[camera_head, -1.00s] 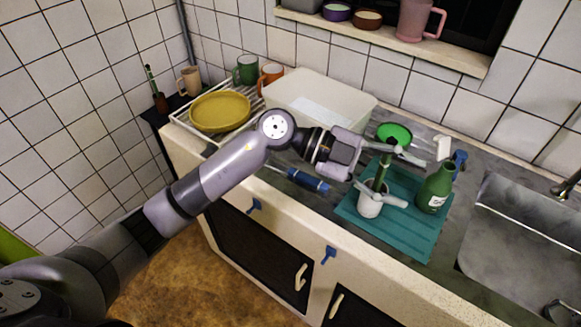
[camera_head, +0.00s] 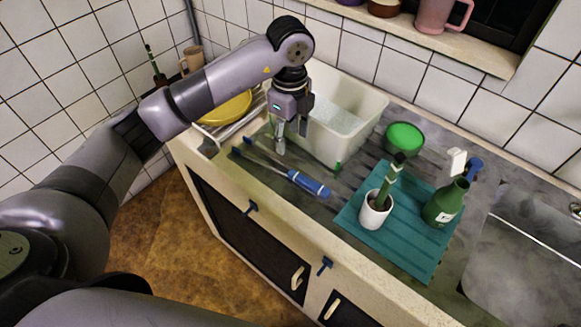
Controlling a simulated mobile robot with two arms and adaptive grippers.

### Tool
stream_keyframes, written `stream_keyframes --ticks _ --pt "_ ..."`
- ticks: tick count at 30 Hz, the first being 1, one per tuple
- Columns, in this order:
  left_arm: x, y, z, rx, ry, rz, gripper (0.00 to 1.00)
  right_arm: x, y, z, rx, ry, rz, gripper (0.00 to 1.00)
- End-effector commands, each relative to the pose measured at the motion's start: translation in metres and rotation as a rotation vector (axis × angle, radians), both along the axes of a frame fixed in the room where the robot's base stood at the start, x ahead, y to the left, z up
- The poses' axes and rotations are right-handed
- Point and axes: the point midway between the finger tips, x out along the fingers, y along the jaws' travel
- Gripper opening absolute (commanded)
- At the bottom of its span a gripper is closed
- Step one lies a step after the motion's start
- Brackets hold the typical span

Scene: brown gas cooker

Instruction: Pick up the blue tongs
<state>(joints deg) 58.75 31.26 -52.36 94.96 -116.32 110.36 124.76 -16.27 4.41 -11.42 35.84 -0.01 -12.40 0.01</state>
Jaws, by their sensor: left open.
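The blue tongs (camera_head: 308,183) lie on the counter near its front edge. Their blue handle points right and toward the front, and thin metal arms run back to the left. My left gripper (camera_head: 292,143) is open and points down, with its two fingers apart and nothing between them. It appears above and behind the metal arms, in front of the white tub; its exact height over the counter is hard to tell. My right gripper is out of view.
A white tub (camera_head: 364,124) stands behind the tongs. A teal mat (camera_head: 405,240) to the right holds a white cup (camera_head: 373,217) and a green bottle (camera_head: 443,204). A green bowl (camera_head: 404,137) is behind it. A yellow dish (camera_head: 228,109) sits at left, partly behind my arm.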

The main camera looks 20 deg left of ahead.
Motion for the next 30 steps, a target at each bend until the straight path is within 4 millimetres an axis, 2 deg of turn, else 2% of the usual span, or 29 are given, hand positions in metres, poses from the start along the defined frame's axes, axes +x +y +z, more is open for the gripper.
stream_keyframes --ticks 1,3,6,8,15,17,22,25,30 --pt "-0.001 0.0 -0.009 0.0 0.005 0.001 0.48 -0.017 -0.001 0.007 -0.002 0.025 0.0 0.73" --pt "-0.001 0.001 -0.025 0.002 0.006 0.001 0.48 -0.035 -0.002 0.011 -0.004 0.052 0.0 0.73" --pt "-0.001 0.0 -0.045 -0.001 0.005 0.001 0.48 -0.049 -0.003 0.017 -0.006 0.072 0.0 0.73" --pt "-0.001 0.0 -0.055 0.0 0.003 -0.001 0.48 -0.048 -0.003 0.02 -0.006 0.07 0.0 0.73" --pt "0.0 0.0 -0.076 -0.001 0.0 -0.001 0.48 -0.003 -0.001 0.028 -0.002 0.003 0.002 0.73" --pt "0.0 0.0 -0.08 -0.001 0.002 -0.002 0.48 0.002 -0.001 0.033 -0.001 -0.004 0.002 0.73" --pt "-0.001 0.002 -0.103 -0.002 0.005 -0.001 0.48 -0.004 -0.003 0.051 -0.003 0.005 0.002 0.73" --pt "0.0 0.002 -0.118 -0.001 0.002 0.0 0.48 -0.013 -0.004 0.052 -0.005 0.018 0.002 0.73" --pt "0.0 0.002 -0.128 -0.002 0.001 -0.002 0.48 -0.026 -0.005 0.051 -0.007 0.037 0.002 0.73"
